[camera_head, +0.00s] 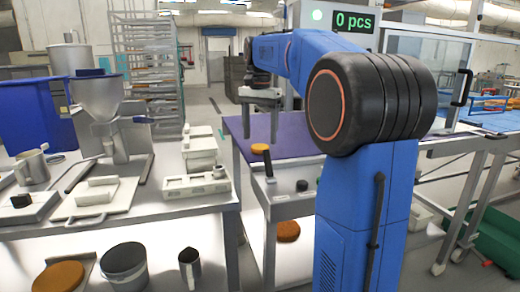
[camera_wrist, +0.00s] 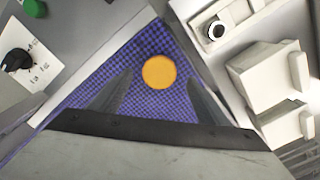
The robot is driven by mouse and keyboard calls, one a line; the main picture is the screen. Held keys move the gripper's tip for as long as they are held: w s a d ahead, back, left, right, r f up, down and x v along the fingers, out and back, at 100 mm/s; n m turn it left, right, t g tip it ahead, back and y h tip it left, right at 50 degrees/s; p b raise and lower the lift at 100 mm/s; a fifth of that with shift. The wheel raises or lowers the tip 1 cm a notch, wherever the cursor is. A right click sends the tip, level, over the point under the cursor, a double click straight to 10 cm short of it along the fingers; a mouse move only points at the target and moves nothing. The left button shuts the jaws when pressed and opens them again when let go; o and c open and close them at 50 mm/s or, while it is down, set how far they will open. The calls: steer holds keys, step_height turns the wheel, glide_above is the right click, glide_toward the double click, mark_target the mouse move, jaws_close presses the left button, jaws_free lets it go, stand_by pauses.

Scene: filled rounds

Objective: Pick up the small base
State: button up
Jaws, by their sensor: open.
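A small round orange base (camera_head: 260,148) lies on a purple belt surface (camera_head: 294,146), close to its near edge. It also shows in the wrist view as a full orange disc (camera_wrist: 159,72) on the blue-purple checked surface (camera_wrist: 137,55). My gripper (camera_head: 260,137) is open and empty, pointing down above the base. In the wrist view the two dark fingers (camera_wrist: 159,82) lie left and right of the base with space on both sides. I cannot tell the exact height left between fingertips and base.
Larger orange rounds lie low down, one at bottom left (camera_head: 58,277) and one on a lower shelf (camera_head: 287,231). The steel table (camera_head: 150,195) at left holds white trays and a funnel machine (camera_head: 98,100). A green round button (camera_wrist: 36,8) and a black knob (camera_wrist: 17,60) stand near the belt.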

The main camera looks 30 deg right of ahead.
mark_target(260, 144)
steer(key=shift+s+f, duration=0.1)
steer(key=shift+f, duration=1.55)
steer(key=c, duration=0.9)
steer(key=shift+o, duration=0.2)
